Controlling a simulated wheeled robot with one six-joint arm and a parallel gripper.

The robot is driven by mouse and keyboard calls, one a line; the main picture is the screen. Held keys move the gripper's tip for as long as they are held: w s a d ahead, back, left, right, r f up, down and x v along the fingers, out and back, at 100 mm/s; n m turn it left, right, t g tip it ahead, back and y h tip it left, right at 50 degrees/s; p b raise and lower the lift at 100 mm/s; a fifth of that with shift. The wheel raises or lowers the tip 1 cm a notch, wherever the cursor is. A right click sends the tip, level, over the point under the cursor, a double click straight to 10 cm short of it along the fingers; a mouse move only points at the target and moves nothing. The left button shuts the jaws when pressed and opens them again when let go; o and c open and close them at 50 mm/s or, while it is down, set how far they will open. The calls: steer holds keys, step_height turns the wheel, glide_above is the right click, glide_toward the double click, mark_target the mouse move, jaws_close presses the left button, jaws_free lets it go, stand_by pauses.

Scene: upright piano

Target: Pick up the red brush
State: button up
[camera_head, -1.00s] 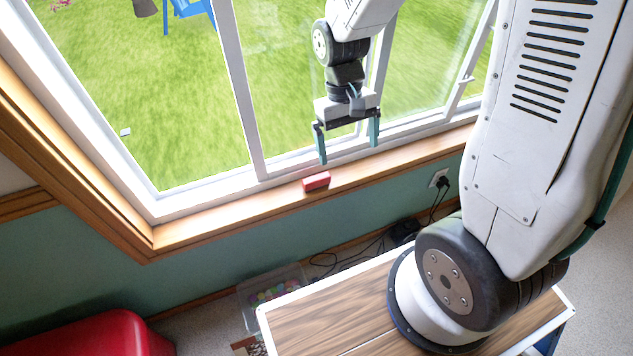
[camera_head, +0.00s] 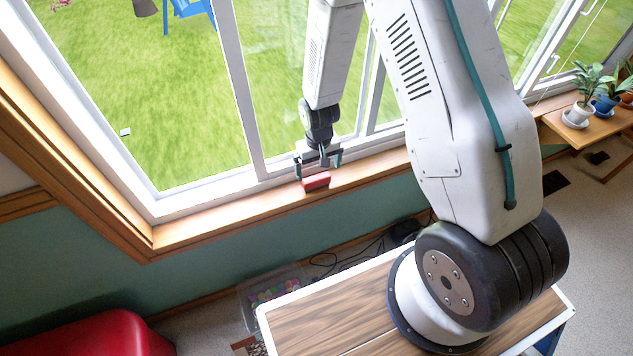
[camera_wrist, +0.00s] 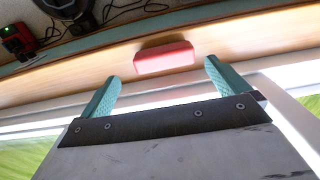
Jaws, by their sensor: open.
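The red brush (camera_head: 316,181) is a small red block lying on the wooden window sill. It also shows in the wrist view (camera_wrist: 165,58), just beyond the fingertips and roughly between their lines. My gripper (camera_head: 318,167) is open and empty, close to the brush on the window side in the head view. In the wrist view, its two teal fingers (camera_wrist: 162,80) are spread wider than the brush, and a gap separates them from it. Bristles cannot be made out.
The window frame (camera_head: 243,90) rises close behind the sill (camera_head: 220,223). Black cables (camera_head: 345,262) and a clear bin (camera_head: 272,285) lie below. A table with potted plants (camera_head: 583,100) stands at right, and a red seat (camera_head: 85,330) at lower left.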

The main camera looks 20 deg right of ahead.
mark_target(317, 178)
steer(key=f, duration=0.5)
steer(key=shift+s+a+f, duration=0.15)
steer(key=shift+a+f, duration=0.1)
steer(key=shift+f, duration=0.05)
steer(key=c, duration=1)
steer(key=shift+r, duration=0.15)
